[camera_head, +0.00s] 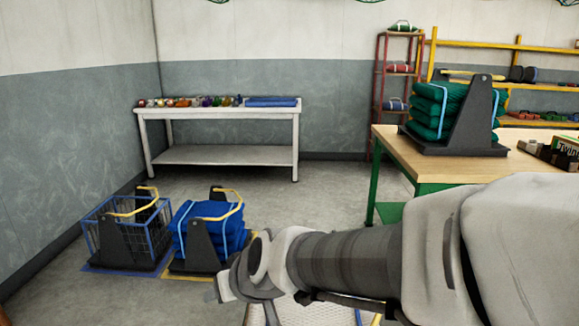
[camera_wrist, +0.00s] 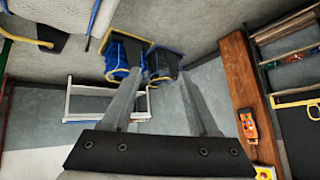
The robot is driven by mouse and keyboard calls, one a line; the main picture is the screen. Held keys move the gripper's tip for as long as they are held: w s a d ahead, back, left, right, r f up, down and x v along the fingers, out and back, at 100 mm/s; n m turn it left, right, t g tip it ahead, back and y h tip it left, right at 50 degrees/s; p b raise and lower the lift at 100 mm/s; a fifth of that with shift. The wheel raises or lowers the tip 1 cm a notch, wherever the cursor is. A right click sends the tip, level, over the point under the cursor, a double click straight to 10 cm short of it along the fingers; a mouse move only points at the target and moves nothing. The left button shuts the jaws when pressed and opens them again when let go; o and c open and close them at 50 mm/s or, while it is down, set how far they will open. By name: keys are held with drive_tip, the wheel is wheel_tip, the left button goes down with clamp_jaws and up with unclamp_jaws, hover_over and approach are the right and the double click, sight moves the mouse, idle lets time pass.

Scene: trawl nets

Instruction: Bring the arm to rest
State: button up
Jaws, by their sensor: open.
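My arm (camera_head: 345,262) reaches in from the right of the head view, stretched out to the left. Its end, my gripper (camera_head: 228,285), is at the lower middle, in front of the floor carriers and partly hidden by the wrist. In the wrist view my gripper (camera_wrist: 159,76) shows two grey fingers spread apart, with nothing between them. The fingers point toward the blue carriers at the top of that view, which look well beyond the tips.
A blue wire basket carrier (camera_head: 105,240) and a carrier with blue folded netting (camera_head: 203,222) stand on the floor. A white table (camera_head: 218,157) stands behind. A wooden-topped bench (camera_head: 402,150) with green netting (camera_head: 440,108) is at right. Open floor lies between the table and bench.

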drive_tip(key=s+d+r+m+h+p, duration=0.15)
drive_tip(key=s+d, duration=0.25)
drive_tip(key=d, duration=0.4)
drive_tip(key=s+d+r+m+h+b, duration=0.1)
drive_tip(key=s+d+r+m+h, duration=0.1)
drive_tip(key=s+d, duration=0.5)
drive_tip(key=s+d+r+m+h+p, duration=0.1)
drive_tip(key=s+d+r+m+h, duration=0.1)
drive_tip(key=d, duration=0.8)
wheel_tip(320, 180, up, 22)
drive_tip(key=p, duration=2.2)
drive_tip(key=shift+g, duration=0.4)
drive_tip(key=shift+w, duration=0.1)
